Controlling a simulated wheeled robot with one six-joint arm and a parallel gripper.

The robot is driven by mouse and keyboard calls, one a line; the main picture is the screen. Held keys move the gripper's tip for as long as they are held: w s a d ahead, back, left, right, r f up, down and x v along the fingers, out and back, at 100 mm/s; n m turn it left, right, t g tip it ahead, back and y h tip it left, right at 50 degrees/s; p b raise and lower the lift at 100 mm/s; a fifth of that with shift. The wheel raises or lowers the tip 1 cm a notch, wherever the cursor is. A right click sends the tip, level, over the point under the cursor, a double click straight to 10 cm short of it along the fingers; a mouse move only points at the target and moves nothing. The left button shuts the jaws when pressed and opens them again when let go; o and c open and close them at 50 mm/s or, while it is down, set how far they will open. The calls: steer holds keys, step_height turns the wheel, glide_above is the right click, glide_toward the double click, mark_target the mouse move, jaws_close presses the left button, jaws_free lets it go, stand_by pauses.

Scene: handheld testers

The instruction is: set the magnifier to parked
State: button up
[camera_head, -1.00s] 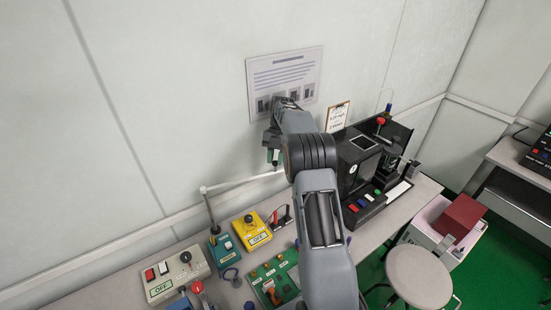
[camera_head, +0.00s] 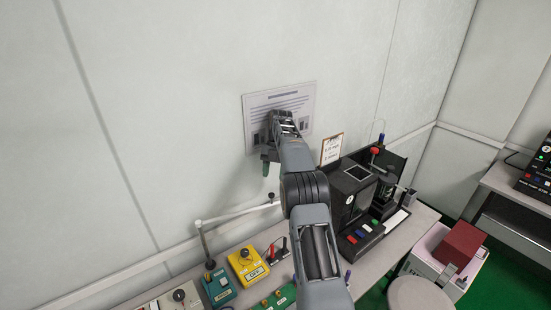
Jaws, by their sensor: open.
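A thin white jointed arm, which looks like the magnifier's arm (camera_head: 238,213), stands at the left of the bench. Its post rises from beside the teal box, and its long bar runs right along the wall. The bar ends at a small tip below my gripper; I cannot make out a lens. My gripper (camera_head: 267,167) is open, high in front of the wall, at the lower left of a printed sheet. It is apart from the bar, with a gap below it. My own arm covers part of the bench.
A teal box (camera_head: 219,287), a yellow box (camera_head: 247,264) and a grey box (camera_head: 176,302) stand on the bench at the left. A black tester (camera_head: 351,187) stands to the right of my arm. The printed sheet (camera_head: 294,97) is on the wall. A stool (camera_head: 416,296) is at the lower right.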

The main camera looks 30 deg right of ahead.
steer(key=p+v, duration=0.5)
steer(key=shift+r, duration=0.2)
steer(key=shift+c, duration=0.3)
